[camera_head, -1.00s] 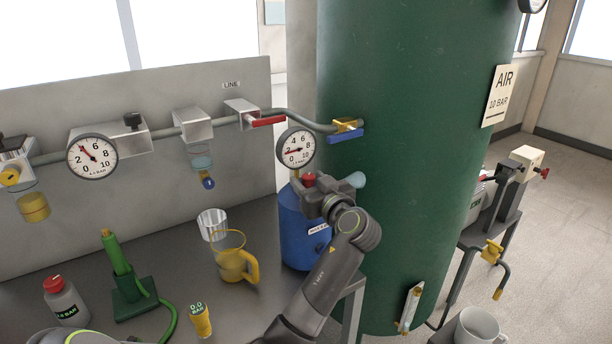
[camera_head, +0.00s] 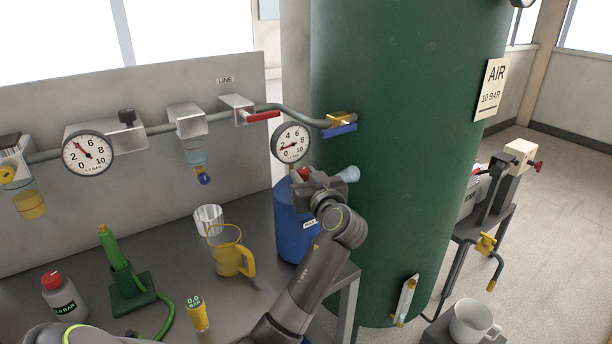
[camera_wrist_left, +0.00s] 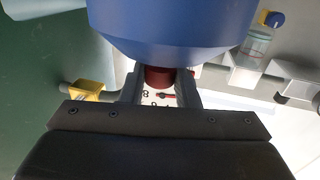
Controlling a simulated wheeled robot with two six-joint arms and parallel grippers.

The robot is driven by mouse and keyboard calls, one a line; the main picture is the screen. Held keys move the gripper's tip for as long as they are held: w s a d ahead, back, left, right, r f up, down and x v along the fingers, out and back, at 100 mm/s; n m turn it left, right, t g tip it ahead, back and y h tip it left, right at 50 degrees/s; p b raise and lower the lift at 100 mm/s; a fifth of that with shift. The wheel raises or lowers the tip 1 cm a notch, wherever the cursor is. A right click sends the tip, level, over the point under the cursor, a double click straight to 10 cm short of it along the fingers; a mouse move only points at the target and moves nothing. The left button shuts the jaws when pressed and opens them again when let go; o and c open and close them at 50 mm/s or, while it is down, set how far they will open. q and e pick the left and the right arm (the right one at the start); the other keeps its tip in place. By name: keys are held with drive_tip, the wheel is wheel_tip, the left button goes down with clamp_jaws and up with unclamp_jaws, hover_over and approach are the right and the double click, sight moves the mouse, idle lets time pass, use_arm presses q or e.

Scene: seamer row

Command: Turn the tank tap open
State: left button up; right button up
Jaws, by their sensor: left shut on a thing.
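The tank tap (camera_head: 341,121), a yellow valve with a blue lever, sits where the grey pipe meets the green tank (camera_head: 420,130). Its lever appears to lie along the pipe. In the left wrist view its yellow body (camera_wrist_left: 86,89) shows at left, apart from the fingers. My left gripper (camera_head: 312,178) is below the tap, at the top of a blue canister (camera_head: 292,228). It is shut on the canister's red cap (camera_wrist_left: 158,77), seen between the fingers. The blue body fills the top of the wrist view and hides part of the grip. My right gripper is out of view.
A gauge (camera_head: 291,143) stands behind my left gripper. A red-levered line tap (camera_head: 240,109) is farther left on the pipe. A yellow jug (camera_head: 228,255), a glass (camera_head: 208,219) and a green stand (camera_head: 130,290) are on the bench. A white mug (camera_head: 470,321) is at lower right.

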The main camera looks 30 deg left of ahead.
use_arm(q)
drive_tip(key=m+t+h, duration=0.1)
drive_tip(key=m+t+h+p, duration=0.2)
drive_tip(key=shift+s+a+r+t, duration=0.25)
drive_tip(key=shift+t, duration=0.05)
drive_tip(key=m+t+h+p, duration=0.2)
drive_tip(key=m+h, duration=0.1)
drive_tip(key=h, duration=0.1)
drive_tip(key=shift+a, duration=0.15)
drive_tip(key=shift+f+m+t+h+p, duration=0.1)
drive_tip(key=shift+m+t+h+p, duration=0.7)
drive_tip(key=shift+h, duration=0.8)
drive_tip(key=o, duration=1)
drive_tip(key=shift+f, duration=0.1)
drive_tip(key=shift+c, duration=0.2)
drive_tip(key=shift+s, duration=0.1)
